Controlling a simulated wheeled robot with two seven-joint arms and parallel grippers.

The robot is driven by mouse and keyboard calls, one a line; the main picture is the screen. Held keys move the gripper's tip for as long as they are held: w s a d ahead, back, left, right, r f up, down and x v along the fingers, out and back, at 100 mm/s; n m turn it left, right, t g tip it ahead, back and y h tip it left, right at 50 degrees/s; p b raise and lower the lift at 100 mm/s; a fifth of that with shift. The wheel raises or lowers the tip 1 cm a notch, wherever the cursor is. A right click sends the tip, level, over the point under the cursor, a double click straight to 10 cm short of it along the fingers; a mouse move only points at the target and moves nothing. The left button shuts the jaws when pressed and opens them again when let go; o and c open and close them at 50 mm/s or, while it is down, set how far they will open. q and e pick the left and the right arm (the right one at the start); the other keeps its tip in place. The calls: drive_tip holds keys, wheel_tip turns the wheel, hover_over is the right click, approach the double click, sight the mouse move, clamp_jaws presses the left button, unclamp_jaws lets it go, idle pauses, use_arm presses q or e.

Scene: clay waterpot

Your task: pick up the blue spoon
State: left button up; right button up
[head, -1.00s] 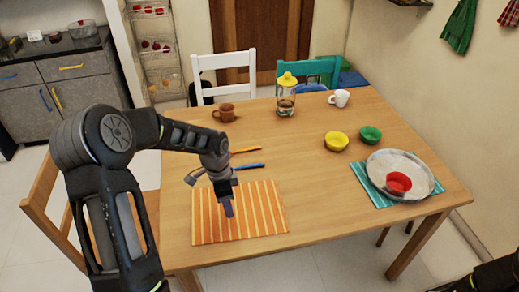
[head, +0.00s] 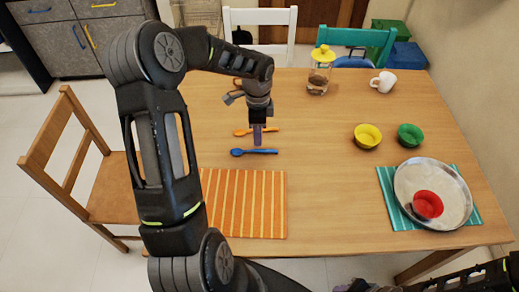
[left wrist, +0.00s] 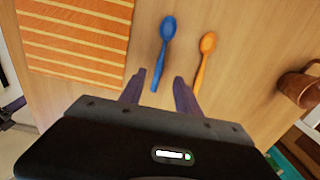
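The blue spoon (head: 255,152) lies on the table just beyond the striped orange mat; in the left wrist view its bowl (left wrist: 168,28) points up the picture. My left gripper (head: 257,136) points down over the spoons. In the left wrist view my left gripper (left wrist: 160,88) is open and empty, its purple fingers apart, with the spoon's handle end showing between them. I cannot tell the exact height above the spoon. My right gripper (head: 357,286) shows only partly at the bottom edge.
An orange spoon (head: 258,131) lies close beside the blue one. The orange mat (head: 245,205) is in front. Yellow (head: 367,136) and green (head: 410,136) bowls and a metal tray (head: 455,203) with a red bowl (head: 428,205) are to the right.

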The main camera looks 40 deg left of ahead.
sight(258, 150)
use_arm(q)
drive_tip(key=shift+f, duration=1.1)
drive_tip(key=shift+f, duration=0.2)
wheel_tip(258, 150, down, 5)
drive_tip(key=shift+r+p, duration=0.1)
drive_tip(key=shift+p, duration=0.8)
drive_tip(key=shift+c, duration=0.2)
clamp_jaws()
